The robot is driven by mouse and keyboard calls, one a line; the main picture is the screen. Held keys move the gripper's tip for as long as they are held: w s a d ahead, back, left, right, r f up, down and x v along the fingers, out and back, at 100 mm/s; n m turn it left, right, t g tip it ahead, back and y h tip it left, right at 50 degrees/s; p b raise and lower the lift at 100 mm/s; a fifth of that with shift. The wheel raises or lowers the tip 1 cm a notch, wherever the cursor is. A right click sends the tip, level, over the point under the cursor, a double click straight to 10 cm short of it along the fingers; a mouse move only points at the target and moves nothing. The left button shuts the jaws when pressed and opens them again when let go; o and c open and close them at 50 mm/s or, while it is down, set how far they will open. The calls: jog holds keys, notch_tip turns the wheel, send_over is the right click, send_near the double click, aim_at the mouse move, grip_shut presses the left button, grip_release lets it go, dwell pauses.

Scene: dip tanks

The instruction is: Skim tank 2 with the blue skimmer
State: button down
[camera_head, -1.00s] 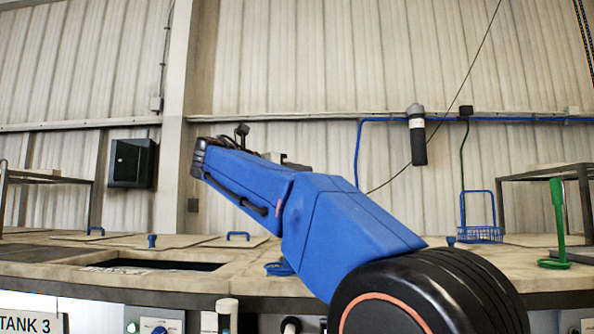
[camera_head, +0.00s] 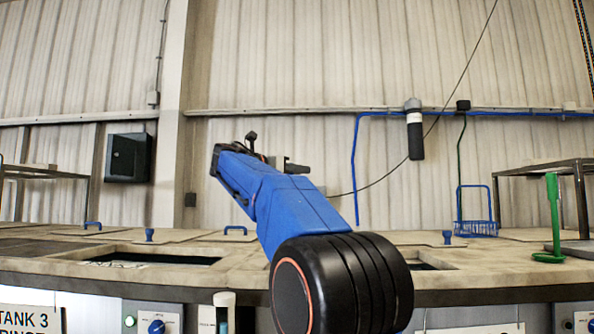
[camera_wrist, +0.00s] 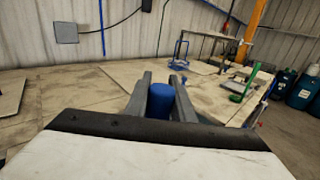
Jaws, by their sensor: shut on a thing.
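In the wrist view my gripper (camera_wrist: 161,80) is shut on an upright blue cylindrical piece (camera_wrist: 160,103), which looks like the end of the blue skimmer's handle. The rest of that tool is hidden below the wrist. In the head view my arm reaches away over the tank line, and its own links hide the jaws and what they hold. One open tank (camera_head: 150,259) is at left, beside a TANK 3 sign (camera_head: 32,317). A second opening (camera_head: 428,260) shows partly behind my arm at right. I cannot tell which is tank 2.
A green upright tool with a flat foot (camera_head: 553,220) stands at right on the tank top. A blue wire basket (camera_head: 477,227) and a metal rack (camera_head: 575,185) are near it. Several lids with blue handles cover other tanks. Blue drums (camera_wrist: 303,88) stand at far right.

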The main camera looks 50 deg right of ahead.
jog(key=w+d, duration=0.4)
jog(key=d, duration=0.1)
notch_tip(320, 180, down, 17)
jog(key=shift+a, duration=0.25)
dwell(0.9)
jog(key=shift+s, duration=0.1)
